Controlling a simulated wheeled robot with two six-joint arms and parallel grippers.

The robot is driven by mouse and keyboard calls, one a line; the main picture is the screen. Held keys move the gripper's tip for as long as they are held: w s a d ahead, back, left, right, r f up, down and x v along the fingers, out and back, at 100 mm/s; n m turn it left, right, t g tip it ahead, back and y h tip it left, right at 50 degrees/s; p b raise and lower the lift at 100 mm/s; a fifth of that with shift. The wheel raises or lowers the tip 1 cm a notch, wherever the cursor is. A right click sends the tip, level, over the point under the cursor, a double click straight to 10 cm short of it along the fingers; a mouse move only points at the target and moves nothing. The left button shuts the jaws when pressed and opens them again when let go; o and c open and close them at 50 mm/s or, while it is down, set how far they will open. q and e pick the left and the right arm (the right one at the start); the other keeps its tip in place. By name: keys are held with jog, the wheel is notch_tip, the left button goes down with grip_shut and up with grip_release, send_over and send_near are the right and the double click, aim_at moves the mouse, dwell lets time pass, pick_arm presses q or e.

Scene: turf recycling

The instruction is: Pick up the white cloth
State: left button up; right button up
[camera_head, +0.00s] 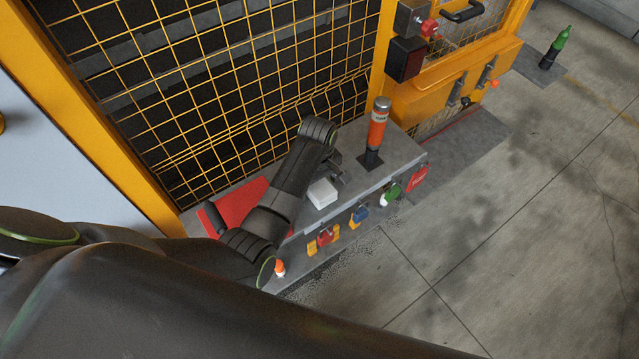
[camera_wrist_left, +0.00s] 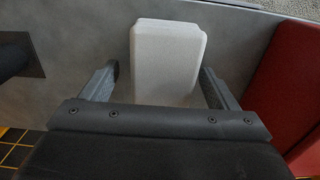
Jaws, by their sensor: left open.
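The white cloth (camera_head: 322,193) is a small folded block lying on the grey bench (camera_head: 400,160) beside the wire fence. In the left wrist view the cloth (camera_wrist_left: 167,60) lies between the two fingers, with its near end hidden behind the gripper body. My left gripper (camera_head: 338,172) is just above the bench next to the cloth. Its two fingers, seen in the wrist view (camera_wrist_left: 158,82), are apart with the cloth between them, and gaps show at the fingertips. My right gripper is not in view.
An orange and black post (camera_head: 377,130) stands on the bench to the right. A red mat (camera_head: 236,204) lies to the left. Several coloured padlocks, including a blue one (camera_head: 359,214), hang on the bench's front. The yellow wire fence (camera_head: 230,80) rises behind. Open floor (camera_head: 500,230) lies right.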

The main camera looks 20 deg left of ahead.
aim_at(318, 183)
pick_arm(q)
jog(key=shift+s+r, duration=0.2)
jog(key=shift+s, duration=0.15)
jog(key=c, duration=0.7)
jog(key=shift+w+f, duration=0.1)
jog(key=c, duration=0.4)
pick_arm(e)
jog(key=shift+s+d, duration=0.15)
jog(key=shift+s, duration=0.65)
